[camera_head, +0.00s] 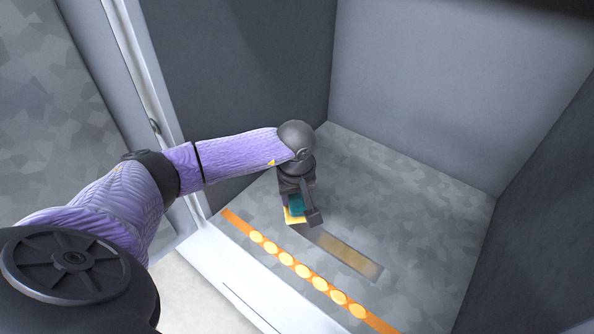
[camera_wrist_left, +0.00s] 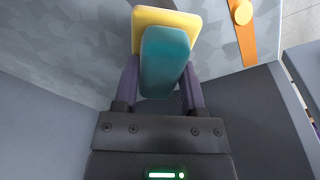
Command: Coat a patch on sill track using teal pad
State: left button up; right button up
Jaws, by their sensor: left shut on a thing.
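The teal pad (camera_head: 296,206) has a teal block for a grip and a yellow layer on its far side. My left gripper (camera_head: 300,200) is shut on the teal block, over the grey patterned floor inside the enclosure. In the left wrist view the teal pad (camera_wrist_left: 165,62) sits between the two fingers, its yellow layer (camera_wrist_left: 165,17) facing away. An orange strip with a row of yellow dots (camera_head: 302,271) runs along the front edge, likely the sill track. Whether the pad touches the floor cannot be told. My right gripper is out of view.
A dull brown-yellow band (camera_head: 347,256) lies on the floor right of the pad. Dark walls stand left and right (camera_head: 540,220), with a light grey back wall (camera_head: 455,90). A white door frame (camera_head: 215,250) borders the front and left. The floor to the right is clear.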

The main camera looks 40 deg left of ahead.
pick_arm(q)
jog(key=shift+r+p, duration=0.85)
jog(key=shift+r, duration=0.5)
